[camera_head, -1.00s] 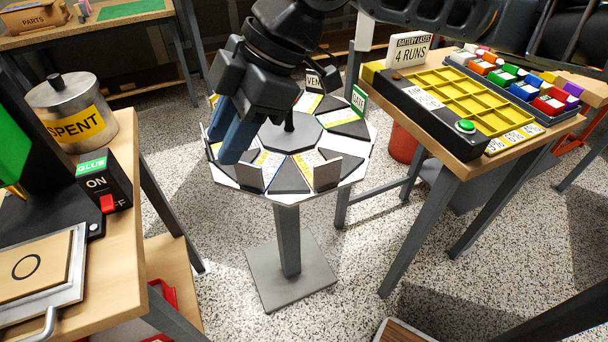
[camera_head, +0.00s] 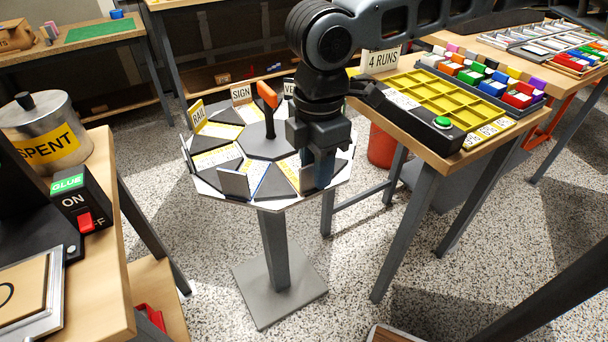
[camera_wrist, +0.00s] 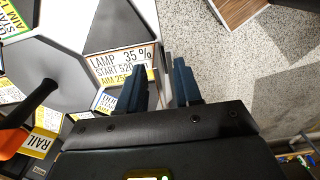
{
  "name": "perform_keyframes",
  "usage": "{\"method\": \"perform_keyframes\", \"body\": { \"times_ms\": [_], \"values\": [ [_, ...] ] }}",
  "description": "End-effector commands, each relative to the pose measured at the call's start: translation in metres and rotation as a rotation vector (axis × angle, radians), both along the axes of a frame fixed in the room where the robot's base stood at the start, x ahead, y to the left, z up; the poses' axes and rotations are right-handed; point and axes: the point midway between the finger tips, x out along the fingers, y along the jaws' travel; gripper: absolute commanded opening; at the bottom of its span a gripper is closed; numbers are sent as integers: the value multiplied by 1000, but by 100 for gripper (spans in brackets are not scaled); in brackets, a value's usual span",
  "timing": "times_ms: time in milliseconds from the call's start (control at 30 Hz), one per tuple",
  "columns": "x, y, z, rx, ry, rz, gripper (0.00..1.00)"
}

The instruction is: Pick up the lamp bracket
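My gripper (camera_head: 318,180) points down at the near right rim of the round carousel (camera_head: 210,178). In the wrist view its two dark blue fingers (camera_wrist: 160,88) stand apart, so it is open. A label reading LAMP (camera_wrist: 118,68) lies on the carousel by the fingertips. A thin upright plate, probably the lamp bracket (camera_wrist: 157,58), shows edge-on near the gap between the fingers. I cannot tell whether they touch it. In the head view my gripper hides most of this spot. A similar grey upright plate (camera_head: 233,184) stands on the neighbouring sector to the left.
The carousel has an orange-topped centre handle (camera_head: 267,97) and upright signs RAIL (camera_head: 198,114) and SIGN (camera_head: 241,93). A bench with a yellow sorting tray (camera_head: 440,95) stands to the right. A bench with a SPENT canister (camera_head: 50,140) stands left. Open floor lies in front.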

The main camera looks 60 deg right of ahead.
Motion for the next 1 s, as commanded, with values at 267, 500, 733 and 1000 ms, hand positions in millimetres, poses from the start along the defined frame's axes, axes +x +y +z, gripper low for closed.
{"method": "perform_keyframes", "body": {
  "times_ms": [267, 500, 733, 1000],
  "values": [
    [0, 0, -22, 0, -1, 1, 34],
    [0, 0, -21, 0, -1, 1, 27],
    [0, 0, -21, 0, -1, 1, 5],
    [0, 0, -21, 0, -1, 1, 0]
  ]
}}
